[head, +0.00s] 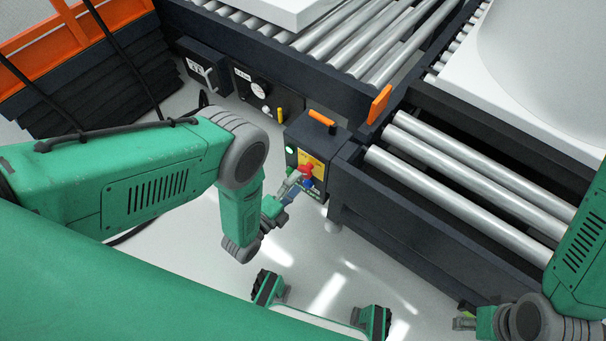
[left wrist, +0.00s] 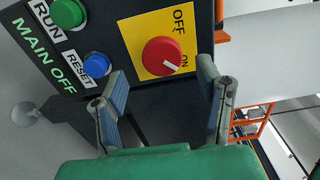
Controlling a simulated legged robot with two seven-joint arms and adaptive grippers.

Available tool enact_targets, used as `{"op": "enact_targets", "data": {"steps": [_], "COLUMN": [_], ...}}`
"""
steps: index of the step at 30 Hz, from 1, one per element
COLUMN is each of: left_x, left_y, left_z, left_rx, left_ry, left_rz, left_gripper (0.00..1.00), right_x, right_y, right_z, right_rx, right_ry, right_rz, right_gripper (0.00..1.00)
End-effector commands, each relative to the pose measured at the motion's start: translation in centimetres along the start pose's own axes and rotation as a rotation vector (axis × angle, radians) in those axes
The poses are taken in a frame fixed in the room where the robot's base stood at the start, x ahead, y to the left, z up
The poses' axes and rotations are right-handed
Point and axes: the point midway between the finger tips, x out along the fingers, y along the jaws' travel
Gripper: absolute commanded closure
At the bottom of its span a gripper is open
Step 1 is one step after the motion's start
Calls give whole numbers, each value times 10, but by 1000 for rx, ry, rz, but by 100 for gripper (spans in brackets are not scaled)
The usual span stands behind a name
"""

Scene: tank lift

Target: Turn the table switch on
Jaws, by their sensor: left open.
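The table switch is a round red knob (left wrist: 163,56) on a yellow plate (left wrist: 151,25) marked OFF and ON. Its short white mark lies at the knob's lower right, on the side near ON. In the head view the knob (head: 305,170) is on the front of a dark control box (head: 334,147). My left gripper (head: 293,182) is at the box front. In the left wrist view my left gripper (left wrist: 161,82) is open, with its fingers apart below and either side of the knob; contact cannot be told. My right gripper (head: 464,321) is at the bottom right, its jaws unclear.
A green RUN button (left wrist: 69,13) and a blue RESET button (left wrist: 96,64) sit left of the knob. An orange handle (head: 321,118) tops the box. A roller conveyor (head: 470,185) stands right of it. Pale floor lies in front.

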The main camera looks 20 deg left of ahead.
Motion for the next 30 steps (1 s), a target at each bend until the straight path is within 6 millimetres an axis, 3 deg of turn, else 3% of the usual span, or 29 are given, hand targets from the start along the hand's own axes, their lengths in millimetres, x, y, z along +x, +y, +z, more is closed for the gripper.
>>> {"op": "enact_targets", "data": {"steps": [6, 10, 16, 30], "left_x": [-53, -69, -78, -79], "left_y": [2, 3, 2, 2], "left_z": [0, 3, 1, 0], "left_rx": [0, 0, 0, 0], "left_ry": [0, -5, -2, 0], "left_rz": [8, 10, 6, 4], "left_gripper": [41, 41, 41, 41], "right_x": [0, 0, 0, 1], "right_y": [0, 0, 0, 0], "right_z": [0, 0, 0, -2], "right_rx": [0, 0, 0, 0], "right_ry": [0, 0, 0, -2], "right_rz": [0, 0, 0, 0], "right_gripper": [64, 64, 64, 64]}}
